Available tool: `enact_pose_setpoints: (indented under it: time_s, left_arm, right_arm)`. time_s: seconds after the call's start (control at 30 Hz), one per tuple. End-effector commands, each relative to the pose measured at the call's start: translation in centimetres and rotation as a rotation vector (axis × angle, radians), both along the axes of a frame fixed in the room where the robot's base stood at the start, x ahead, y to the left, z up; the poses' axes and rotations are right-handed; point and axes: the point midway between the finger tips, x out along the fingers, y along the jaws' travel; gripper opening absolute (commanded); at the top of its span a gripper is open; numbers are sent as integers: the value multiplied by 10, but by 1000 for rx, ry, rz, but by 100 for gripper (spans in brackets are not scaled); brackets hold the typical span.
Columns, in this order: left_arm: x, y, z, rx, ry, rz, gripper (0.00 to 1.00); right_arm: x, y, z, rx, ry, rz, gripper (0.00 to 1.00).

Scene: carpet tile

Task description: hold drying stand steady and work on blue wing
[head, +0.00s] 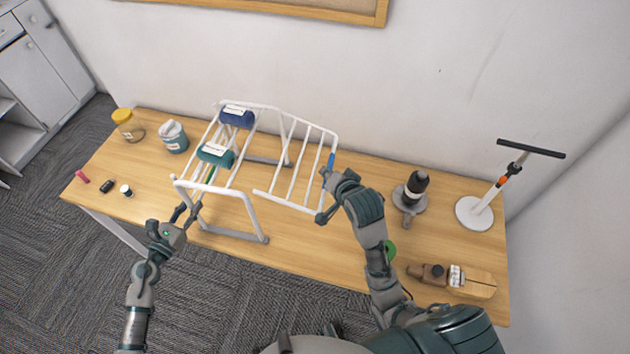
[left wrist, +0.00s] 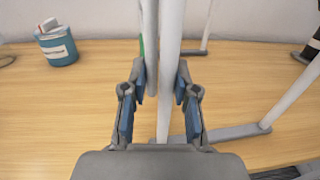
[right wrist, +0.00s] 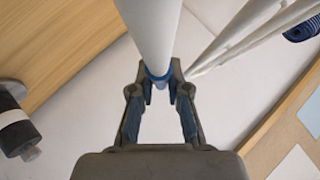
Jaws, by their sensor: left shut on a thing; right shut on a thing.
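The white drying stand (head: 251,207) stands on the table, its grey feet on the wood. Its blue wing (head: 307,167), on the right, is a white barred frame with a blue band (head: 331,161) on its outer bar. The wing is spread out to the right. My left gripper (head: 189,212) is shut on white tubing at the stand's front left; the tube (left wrist: 169,60) runs between its fingers. My right gripper (head: 328,178) is shut on the wing's outer bar (right wrist: 152,30), by a blue ring (right wrist: 158,74). Its fingers partly hide the bar.
A dark blue roll (head: 236,117) and a teal roll (head: 215,155) lie on the stand. Left are a yellow-lidded jar (head: 128,125), a teal tub (head: 173,137) and small items. Right are a black-topped device (head: 415,188), a T-bar stand (head: 477,212) and a wooden block (head: 470,281).

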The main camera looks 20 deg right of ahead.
Motion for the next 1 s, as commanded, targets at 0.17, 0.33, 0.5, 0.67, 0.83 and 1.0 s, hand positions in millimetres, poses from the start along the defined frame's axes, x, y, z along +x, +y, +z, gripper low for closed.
enact_pose_setpoints:
  time_s: [0.17, 0.33, 0.5, 0.67, 0.83, 1.0]
  left_arm:
    - [-2, -3, -2, 5, 1, -8, 0]
    - [-2, -3, -2, 6, 2, -9, 0]
    - [-3, -4, -2, 6, 2, -11, 0]
    - [-3, -5, -3, 6, 2, -13, 0]
    - [-3, -5, -3, 6, 2, -14, 0]
    - [-3, -6, -3, 6, 2, -14, 0]
  right_arm:
    - [-2, -2, 28, 6, -10, 8, 0]
    - [-3, -3, 46, 7, -9, 10, 0]
    - [-3, -2, 58, 6, -8, 12, 0]
    - [-3, -1, 64, 7, -6, 14, 0]
    - [-4, -1, 66, 7, -4, 15, 0]
    - [-4, -1, 66, 7, -3, 16, 0]
